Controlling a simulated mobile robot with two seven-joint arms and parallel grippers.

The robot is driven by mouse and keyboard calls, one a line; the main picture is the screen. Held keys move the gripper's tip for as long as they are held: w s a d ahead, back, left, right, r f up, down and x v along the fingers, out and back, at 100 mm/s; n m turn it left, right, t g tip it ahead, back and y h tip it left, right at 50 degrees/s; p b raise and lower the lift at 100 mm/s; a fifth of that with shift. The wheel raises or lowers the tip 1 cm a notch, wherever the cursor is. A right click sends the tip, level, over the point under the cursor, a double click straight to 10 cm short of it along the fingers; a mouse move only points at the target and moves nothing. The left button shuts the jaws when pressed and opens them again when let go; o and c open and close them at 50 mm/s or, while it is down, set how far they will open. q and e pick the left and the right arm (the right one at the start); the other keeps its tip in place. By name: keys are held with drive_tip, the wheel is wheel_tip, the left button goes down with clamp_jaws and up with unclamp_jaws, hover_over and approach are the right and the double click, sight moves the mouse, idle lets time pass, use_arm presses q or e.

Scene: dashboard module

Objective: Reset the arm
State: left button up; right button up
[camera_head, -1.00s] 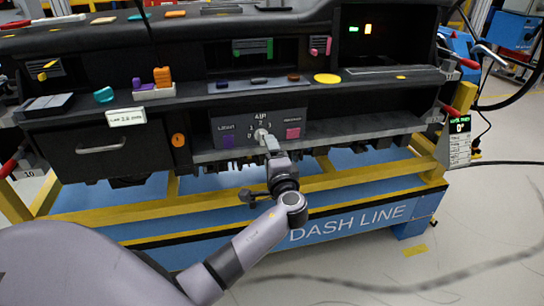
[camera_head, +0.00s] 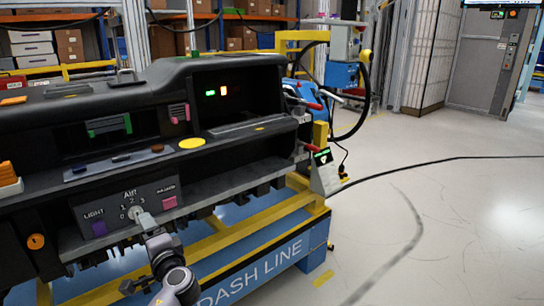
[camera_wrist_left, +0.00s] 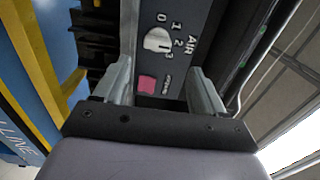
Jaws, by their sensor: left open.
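My left gripper (camera_head: 149,222) reaches up from the bottom of the head view to the front of the dashboard's control panel. It is open, with its two fingers (camera_wrist_left: 160,85) spread wide in the left wrist view. Nothing is held between them. The white AIR knob (camera_wrist_left: 157,40) sits on the dark panel beyond the fingertips, with numbers 0 to 3 around it; it looks apart from both fingers. In the head view the knob (camera_head: 135,212) is right by the gripper's tip. My right gripper is not in view.
The panel has a purple LIGHT button (camera_head: 99,229) and a pink button (camera_head: 169,203). The dashboard rests on a blue and yellow DASH LINE frame (camera_head: 262,268). A black cable (camera_head: 420,164) crosses the floor. Open floor (camera_head: 440,230) lies to the right.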

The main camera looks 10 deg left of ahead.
use_arm(q)
drive_tip(key=s+d+f+g+h+p, duration=0.1)
drive_tip(key=s+d+f+h+p, duration=0.1)
drive_tip(key=s+d+f+h, duration=0.45)
drive_tip(key=s+d+f+h+p, duration=0.2)
drive_tip(key=s+d+f+h, duration=0.1)
drive_tip(key=s+f, duration=0.5)
drive_tip(key=s+d+n+h+p, duration=0.3)
drive_tip(key=s+d+n+h, duration=0.2)
drive_tip(key=s, duration=0.8)
drive_tip(key=d+h, duration=0.1)
drive_tip(key=d, duration=0.2)
drive_tip(key=shift+s+r+n, duration=0.2)
drive_tip(key=shift+s+n, duration=0.05)
drive_tip(key=shift+n, duration=0.15)
